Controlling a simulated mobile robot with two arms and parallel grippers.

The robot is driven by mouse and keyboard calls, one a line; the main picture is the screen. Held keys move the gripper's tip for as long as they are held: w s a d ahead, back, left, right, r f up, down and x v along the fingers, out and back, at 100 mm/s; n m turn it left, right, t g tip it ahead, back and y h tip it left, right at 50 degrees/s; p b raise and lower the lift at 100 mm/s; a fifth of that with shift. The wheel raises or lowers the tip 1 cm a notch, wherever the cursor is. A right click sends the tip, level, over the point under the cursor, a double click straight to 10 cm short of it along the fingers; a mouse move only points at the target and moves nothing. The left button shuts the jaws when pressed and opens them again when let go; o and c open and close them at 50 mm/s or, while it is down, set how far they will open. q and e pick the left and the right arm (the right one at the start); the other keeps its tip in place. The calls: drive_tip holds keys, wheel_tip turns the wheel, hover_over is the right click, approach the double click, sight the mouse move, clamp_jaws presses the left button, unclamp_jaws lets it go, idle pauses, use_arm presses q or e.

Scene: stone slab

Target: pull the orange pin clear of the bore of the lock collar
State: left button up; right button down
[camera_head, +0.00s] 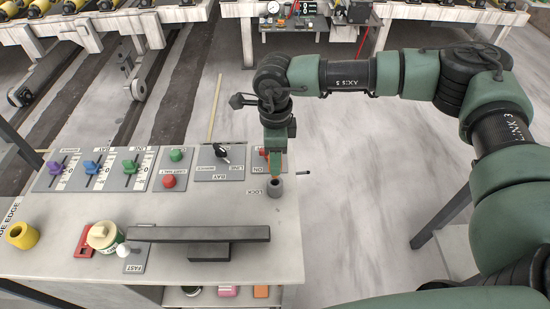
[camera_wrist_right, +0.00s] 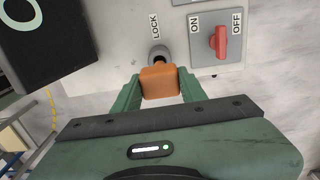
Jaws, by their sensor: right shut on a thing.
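My right gripper (camera_head: 275,160) is shut on the orange pin (camera_wrist_right: 160,82), just above the grey lock collar (camera_head: 275,187). In the right wrist view the pin's orange block head sits between the two green fingertips. The lock collar (camera_wrist_right: 158,54) is right beyond it, next to the word LOCK. A dark stem shows between head and collar, lined up with the bore. How deep the stem sits in the bore is hidden by the head. My left gripper is not in view.
A red ON/OFF switch (camera_wrist_right: 219,42) lies close beside the collar. A dark bar (camera_head: 197,233) stands on the pale slab (camera_head: 200,207). Switches with coloured knobs line the slab's back. A cream-and-green pot (camera_head: 103,236) and yellow cup (camera_head: 22,235) stand at left.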

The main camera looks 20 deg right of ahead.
drive_tip(key=shift+r+p, duration=0.7)
drive_tip(key=shift+r, duration=1.7)
